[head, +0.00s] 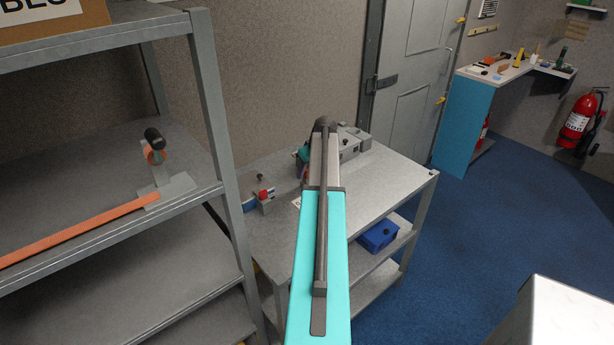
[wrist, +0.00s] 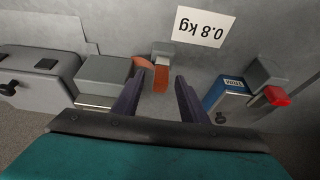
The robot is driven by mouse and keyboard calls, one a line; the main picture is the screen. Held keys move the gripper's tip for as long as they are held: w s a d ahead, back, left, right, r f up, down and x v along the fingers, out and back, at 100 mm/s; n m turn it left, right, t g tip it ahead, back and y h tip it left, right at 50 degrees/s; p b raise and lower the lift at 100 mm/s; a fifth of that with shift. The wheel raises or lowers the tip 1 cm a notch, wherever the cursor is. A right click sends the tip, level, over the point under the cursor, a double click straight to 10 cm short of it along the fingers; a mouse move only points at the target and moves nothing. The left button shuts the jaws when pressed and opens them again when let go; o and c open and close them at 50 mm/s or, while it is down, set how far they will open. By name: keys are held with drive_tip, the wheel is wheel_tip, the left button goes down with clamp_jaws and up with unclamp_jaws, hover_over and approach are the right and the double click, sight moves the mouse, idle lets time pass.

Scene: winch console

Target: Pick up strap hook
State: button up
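My gripper (wrist: 160,84) is open, its two dark fingers apart in the wrist view. An orange piece (wrist: 161,74) with a small grey block (wrist: 162,48) at its far end shows between and just beyond the fingertips. It may be the strap hook, but I cannot tell for sure. Nothing is visibly clamped, and I cannot tell whether the fingers touch it. An orange strap (head: 80,231) lies on the left shelf, ending at a grey bracket.
A white "0.8 kg" label (wrist: 199,27) lies on the tabletop. A blue device with a red part (wrist: 278,96) sits right of the fingers. A grey box (wrist: 105,77) stands to their left. The metal shelf (head: 205,95) rises close left of my arm. The table's right side is clear.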

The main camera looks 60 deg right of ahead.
sight(307, 170)
clamp_jaws()
drive_tip(key=shift+r, duration=0.15)
idle(0.4)
drive_tip(key=shift+r+b, duration=0.95)
drive_tip(key=shift+r, duration=0.4)
drive_tip(key=shift+s+r, duration=0.15)
drive_tip(key=shift+r, duration=0.1)
drive_tip(key=s+a+b, duration=0.2)
drive_tip(key=s, duration=0.5)
drive_tip(key=s+a+r+b, duration=0.1)
drive_tip(key=s+a+b, duration=0.2)
drive_tip(key=s, duration=0.5)
drive_tip(key=shift+r, duration=0.3)
